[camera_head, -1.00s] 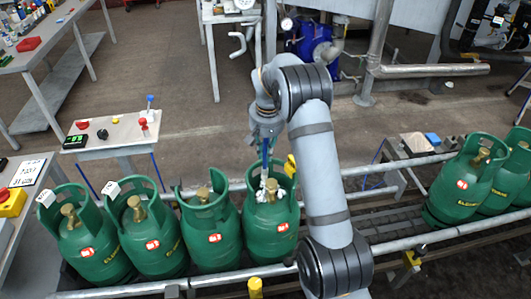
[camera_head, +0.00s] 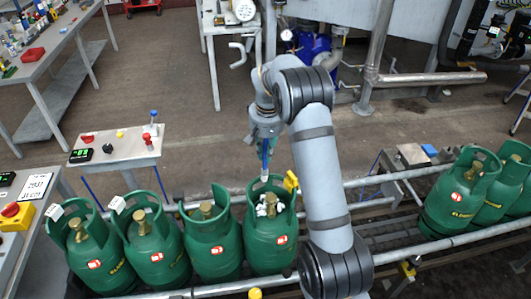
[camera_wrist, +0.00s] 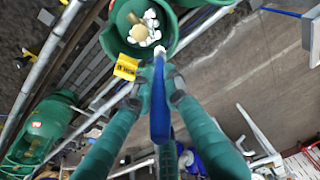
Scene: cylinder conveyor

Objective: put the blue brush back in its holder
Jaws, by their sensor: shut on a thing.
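My gripper (camera_head: 264,135) is shut on the blue brush (camera_head: 265,156), which hangs tip down over the fourth green cylinder (camera_head: 271,240). In the wrist view the gripper fingers (camera_wrist: 158,92) clasp the brush's blue handle (camera_wrist: 159,115); its pale tip points at the cylinder's collar. White foam (camera_wrist: 147,27) covers part of the area around the brass valve. I cannot tell whether the tip touches the collar rim. A small grey table (camera_head: 115,150) at left carries an upright blue-topped piece (camera_head: 152,117) and a red one (camera_head: 147,140); I cannot tell whether either is the brush holder.
Several green cylinders stand on the conveyor between metal rails (camera_head: 400,247), with a gap right of my arm. A yellow tag (camera_head: 291,181) sits at the fourth cylinder's collar. A yellow box with a red button (camera_head: 14,214) is at left.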

